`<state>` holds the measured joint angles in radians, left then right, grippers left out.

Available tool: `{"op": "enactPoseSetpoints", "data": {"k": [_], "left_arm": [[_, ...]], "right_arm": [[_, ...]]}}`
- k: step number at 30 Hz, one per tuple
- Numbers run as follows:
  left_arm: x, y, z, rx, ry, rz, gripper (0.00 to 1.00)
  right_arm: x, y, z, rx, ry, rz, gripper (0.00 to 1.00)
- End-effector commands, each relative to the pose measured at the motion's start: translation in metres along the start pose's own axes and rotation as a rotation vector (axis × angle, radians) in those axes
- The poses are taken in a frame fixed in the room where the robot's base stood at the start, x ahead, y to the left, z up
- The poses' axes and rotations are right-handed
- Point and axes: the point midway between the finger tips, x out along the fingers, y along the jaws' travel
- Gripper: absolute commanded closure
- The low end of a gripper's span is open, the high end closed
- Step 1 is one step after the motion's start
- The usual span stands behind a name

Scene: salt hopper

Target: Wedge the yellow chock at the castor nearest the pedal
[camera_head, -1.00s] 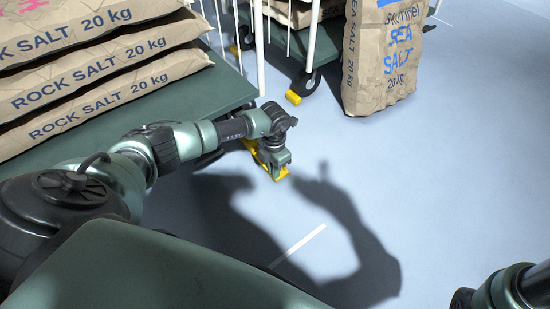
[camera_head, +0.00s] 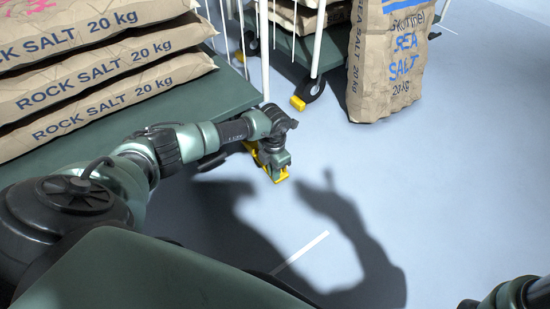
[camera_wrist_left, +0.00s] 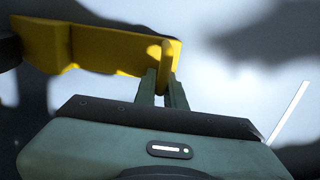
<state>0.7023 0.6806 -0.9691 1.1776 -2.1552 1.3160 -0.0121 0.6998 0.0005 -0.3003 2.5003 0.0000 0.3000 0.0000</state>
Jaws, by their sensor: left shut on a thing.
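The yellow chock (camera_head: 281,177) is in my left gripper (camera_head: 277,168), low over the floor by the near cart's corner. In the left wrist view the two fingers (camera_wrist_left: 162,88) are shut on an upright rib of the chock (camera_wrist_left: 105,48), whose long stepped body stretches left. A dark rounded thing (camera_wrist_left: 8,50) is at its left end; I cannot tell whether it is a castor or whether they touch. A castor (camera_head: 314,88) of the far cart shows with a small yellow block (camera_head: 298,103) at it; I cannot tell if that is a pedal. My right gripper is out of view.
The near cart's green deck (camera_head: 225,95) carries stacked rock salt sacks (camera_head: 110,80) at left. The white-posted far cart (camera_head: 318,45) stands behind. A sea salt sack (camera_head: 392,65) stands upright at right. The floor (camera_head: 460,170) at right is clear, with a white strip (camera_head: 302,252).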

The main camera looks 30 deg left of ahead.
Motion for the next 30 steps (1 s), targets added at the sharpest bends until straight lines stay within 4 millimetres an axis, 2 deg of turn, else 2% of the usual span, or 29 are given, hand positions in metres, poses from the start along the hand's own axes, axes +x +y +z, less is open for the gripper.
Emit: {"op": "enactPoseSetpoints", "data": {"k": [17,18,20,30], "left_arm": [[0.003,0.012,-0.003,-0.007,0.005,0.009,1.0],[0.003,0.013,-0.003,-0.007,0.005,0.01,0.81],[0.003,0.013,-0.004,-0.007,0.005,0.009,0.64],[0.003,0.007,-0.002,-0.002,0.004,0.001,0.64]], "right_arm": [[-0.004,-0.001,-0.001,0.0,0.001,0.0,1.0],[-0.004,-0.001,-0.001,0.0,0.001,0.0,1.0],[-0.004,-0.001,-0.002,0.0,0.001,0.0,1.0],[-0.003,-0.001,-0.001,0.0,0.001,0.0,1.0]]}}
